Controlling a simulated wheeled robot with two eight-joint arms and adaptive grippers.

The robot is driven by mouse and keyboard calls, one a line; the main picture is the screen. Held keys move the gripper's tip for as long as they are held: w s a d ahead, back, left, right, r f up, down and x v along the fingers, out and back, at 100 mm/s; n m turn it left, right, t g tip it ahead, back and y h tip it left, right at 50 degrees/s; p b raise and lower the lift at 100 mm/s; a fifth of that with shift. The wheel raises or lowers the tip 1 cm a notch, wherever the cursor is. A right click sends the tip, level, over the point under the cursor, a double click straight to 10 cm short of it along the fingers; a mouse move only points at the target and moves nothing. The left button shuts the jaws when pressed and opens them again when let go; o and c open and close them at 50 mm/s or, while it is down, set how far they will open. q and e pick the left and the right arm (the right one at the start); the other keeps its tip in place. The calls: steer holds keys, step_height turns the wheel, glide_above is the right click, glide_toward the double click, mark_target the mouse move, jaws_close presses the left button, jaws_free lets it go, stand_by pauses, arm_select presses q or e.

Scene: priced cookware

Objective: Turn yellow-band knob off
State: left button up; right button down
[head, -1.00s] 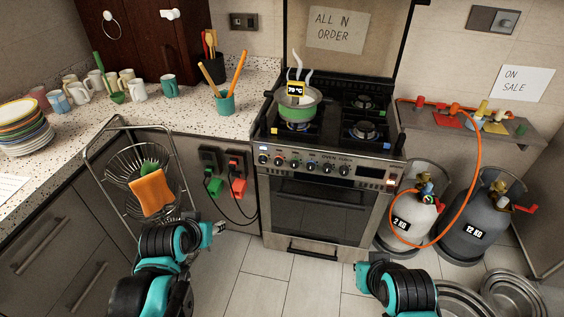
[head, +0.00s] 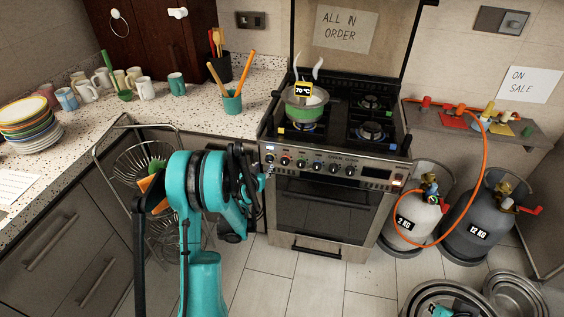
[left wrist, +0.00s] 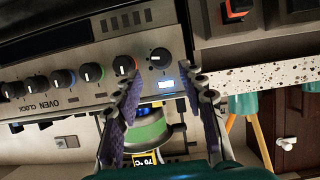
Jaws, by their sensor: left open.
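The stove's knob row (head: 317,166) runs along its front panel. My left gripper (head: 262,172) is at the left end of this panel in the head view and hides part of its edge. In the left wrist view, the open, empty fingers (left wrist: 166,105) point at the panel. I cannot clearly make out a yellow band.
A steaming pot (head: 302,113) labelled 70 °C sits on the front left burner. The counter (head: 190,118) with mugs and a utensil cup (head: 232,102) is left of the stove. Gas cylinders (head: 416,217) with an orange hose (head: 482,165) stand right. Metal pans lie lower right.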

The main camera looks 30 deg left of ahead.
mark_target(269, 161)
arm_select(q)
steer(key=b+x, duration=0.2)
steer(key=x, duration=0.4)
steer(key=shift+w+a+f, duration=0.1)
steer(key=shift+w+f, duration=0.1)
steer(key=shift+w+a+f, duration=0.1)
steer(key=shift+w, duration=0.4)
steer(key=c, duration=0.9)
